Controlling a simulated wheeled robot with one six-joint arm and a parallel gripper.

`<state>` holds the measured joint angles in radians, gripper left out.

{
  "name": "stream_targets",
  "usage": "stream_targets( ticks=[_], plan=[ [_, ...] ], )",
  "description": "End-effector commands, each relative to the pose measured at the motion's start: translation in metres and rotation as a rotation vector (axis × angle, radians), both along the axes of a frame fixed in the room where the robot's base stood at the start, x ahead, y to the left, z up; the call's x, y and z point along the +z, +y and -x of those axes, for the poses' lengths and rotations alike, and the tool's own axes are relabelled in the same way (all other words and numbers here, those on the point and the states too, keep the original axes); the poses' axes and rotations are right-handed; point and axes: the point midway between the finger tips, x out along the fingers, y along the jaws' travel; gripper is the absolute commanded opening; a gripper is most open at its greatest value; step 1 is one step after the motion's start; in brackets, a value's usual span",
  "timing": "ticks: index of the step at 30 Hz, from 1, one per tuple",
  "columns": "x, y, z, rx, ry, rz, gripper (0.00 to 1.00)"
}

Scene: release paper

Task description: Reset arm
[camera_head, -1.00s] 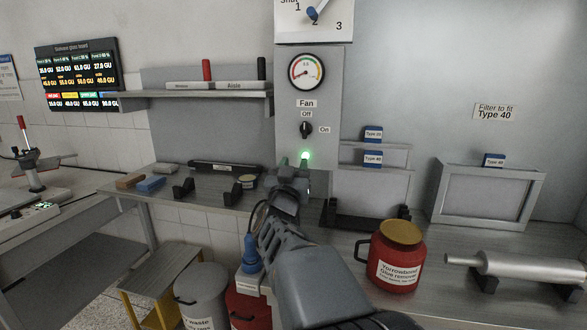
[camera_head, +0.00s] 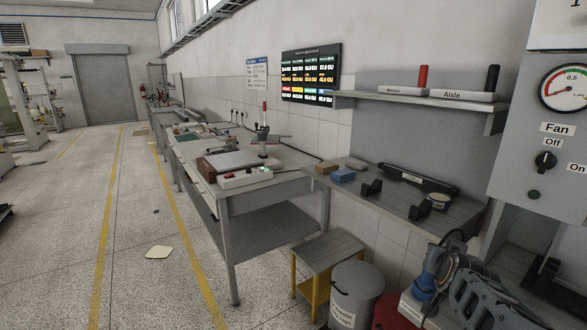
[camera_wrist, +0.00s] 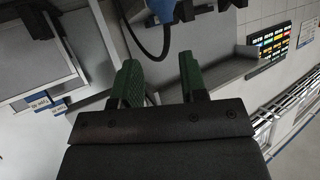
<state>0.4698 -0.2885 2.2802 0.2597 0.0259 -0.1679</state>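My gripper shows in the wrist view (camera_wrist: 159,62), with its two green fingers apart and nothing visible between them. In the head view my arm is at the bottom right, in front of the bench, and I cannot make out the fingertips there. The fan switch (camera_head: 545,161) is on the grey panel at the right, above my arm. Its knob looks upright, towards Off. The small lamp (camera_head: 533,194) below it is dark green.
The back bench (camera_head: 395,208) holds sponges and black cradles. A shelf (camera_head: 430,101) with red and black handles is above it. A yellow-legged stool (camera_head: 325,253) and a grey bin (camera_head: 352,292) stand below. A worktable (camera_head: 272,190) is further left. Open floor lies at the left.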

Motion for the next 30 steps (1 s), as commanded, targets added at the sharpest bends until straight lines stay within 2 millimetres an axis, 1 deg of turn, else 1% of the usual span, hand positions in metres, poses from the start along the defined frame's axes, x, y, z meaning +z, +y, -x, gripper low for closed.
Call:
stream_targets(
  ticks=[1, 2, 3, 5, 6, 8, 9, 12, 14, 19, 30],
  plan=[
    [-0.007, 0.027, 0.007, 0.075, 0.097, -0.064, 0.39],
    [-0.016, 0.043, 0.014, 0.111, 0.164, -0.102, 0.39],
    [-0.025, 0.062, 0.025, 0.154, 0.254, -0.146, 0.39],
    [-0.036, 0.089, 0.045, 0.210, 0.389, -0.196, 0.39],
    [-0.041, 0.104, 0.061, 0.242, 0.478, -0.220, 0.39],
    [-0.045, 0.125, 0.084, 0.285, 0.601, -0.240, 0.39],
    [-0.044, 0.137, 0.099, 0.313, 0.676, -0.242, 0.39],
    [-0.035, 0.163, 0.133, 0.393, 0.822, -0.206, 0.39],
    [-0.028, 0.173, 0.139, 0.437, 0.836, -0.170, 0.39],
    [-0.013, 0.193, 0.140, 0.509, 0.813, -0.128, 0.39],
    [-0.013, 0.193, 0.140, 0.509, 0.813, -0.128, 0.39]
  ],
)
